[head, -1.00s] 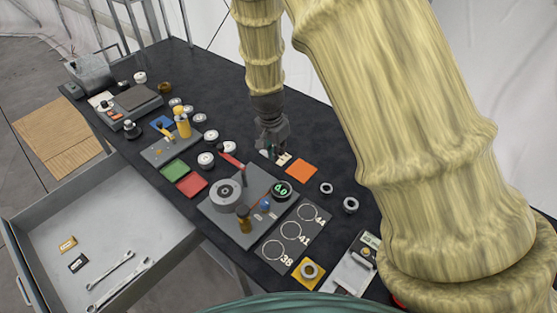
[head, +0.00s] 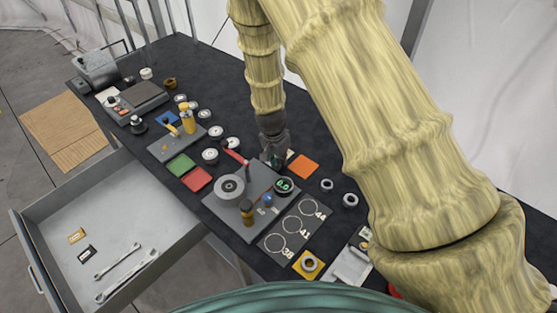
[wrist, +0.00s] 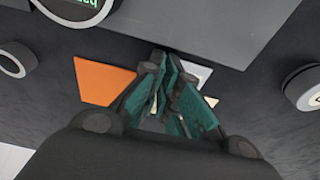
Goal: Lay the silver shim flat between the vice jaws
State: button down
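My gripper (head: 274,157) points down low over the black bench, between the grey fixture plate and an orange square. In the wrist view its green-padded fingers (wrist: 172,98) are close together with a narrow gap; I cannot tell whether they hold anything. Small pale pieces (wrist: 211,101) show beside and behind the fingers; one may be the silver shim, but the fingers partly hide them. A grey blocky tool that looks like the vice (head: 97,67) stands at the bench's far left end. Its jaw gap is too small to make out.
The orange square (head: 304,166) and loose rings (head: 327,185) lie right of my gripper. The fixture plate (head: 222,207) with a round grey part and dial stands in front. An open drawer (head: 150,215) holds wrenches and small tags. The bench behind my gripper is clear.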

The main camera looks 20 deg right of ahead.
jog(key=shift+s+r, duration=0.1)
jog(key=c, duration=2.1)
grip_release()
jog(key=shift+f, duration=0.25)
jog(key=shift+o, duration=2.3)
jog(key=shift+r, duration=0.1)
jog(key=shift+r, duration=0.15)
